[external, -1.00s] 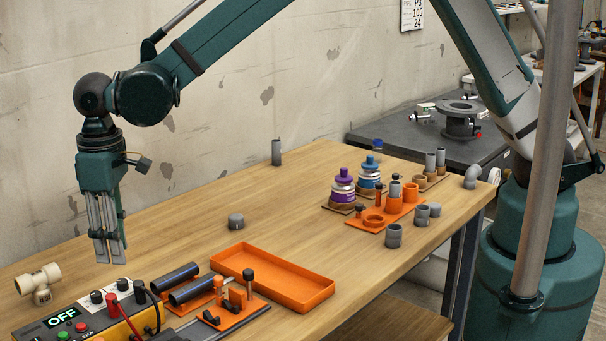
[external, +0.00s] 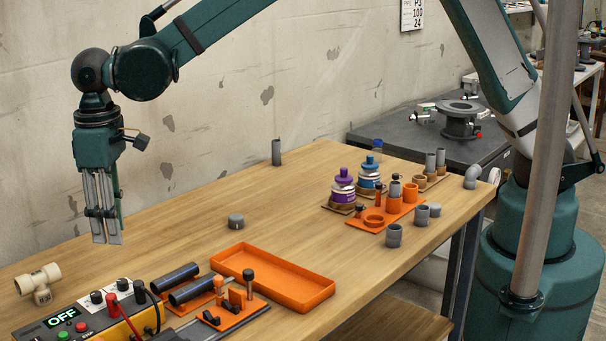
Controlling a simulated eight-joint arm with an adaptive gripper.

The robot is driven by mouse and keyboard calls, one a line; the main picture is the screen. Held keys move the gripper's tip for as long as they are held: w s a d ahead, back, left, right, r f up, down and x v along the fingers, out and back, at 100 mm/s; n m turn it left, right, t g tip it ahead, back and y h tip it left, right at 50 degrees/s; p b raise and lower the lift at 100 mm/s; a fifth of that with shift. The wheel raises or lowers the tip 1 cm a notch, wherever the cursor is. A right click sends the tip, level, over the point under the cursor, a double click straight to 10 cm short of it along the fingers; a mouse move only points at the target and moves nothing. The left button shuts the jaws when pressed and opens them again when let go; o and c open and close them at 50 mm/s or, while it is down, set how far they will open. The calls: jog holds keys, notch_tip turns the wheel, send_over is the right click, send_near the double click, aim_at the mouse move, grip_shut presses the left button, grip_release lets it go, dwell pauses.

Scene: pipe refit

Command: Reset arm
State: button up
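My gripper (external: 107,240) hangs from the green arm at the left of the external view. Its fingers point down, above the table's left part and behind the control box. The fingers look close together, but the angle does not show whether they are open or shut. I see nothing held between them.
Below are a control box reading OFF (external: 62,322), a cream tee pipe (external: 38,283), dark pipes on an orange fixture (external: 190,290) and an empty orange tray (external: 318,290). A grey cap (external: 236,221) sits mid-table. Mid-table is mostly clear.

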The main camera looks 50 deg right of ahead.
jog(key=s+d+r+m+t, duration=0.1)
jog(key=d+r, duration=0.5)
jog(key=d, duration=0.5)
jog(key=d+r+m+t+y, duration=0.1)
jog(key=d+r, duration=0.4)
jog(key=d, duration=0.7)
jog(key=s+d+r+m+t, duration=0.1)
jog(key=d+r, duration=0.5)
jog(key=d, duration=0.5)
jog(key=s+d+f+m+t, duration=0.1)
jog(key=s+d+m+t, duration=0.1)
jog(key=s+d, duration=0.7)
jog(key=s+d+f+m+t+h, duration=0.1)
jog(key=s+d, duration=0.8)
jog(key=d, duration=0.9)
jog(key=shift+s+m+t, duration=0.4)
jog(key=shift+m+t, duration=0.2)
jog(key=shift+m, duration=0.1)
jog(key=shift+f, duration=0.1)
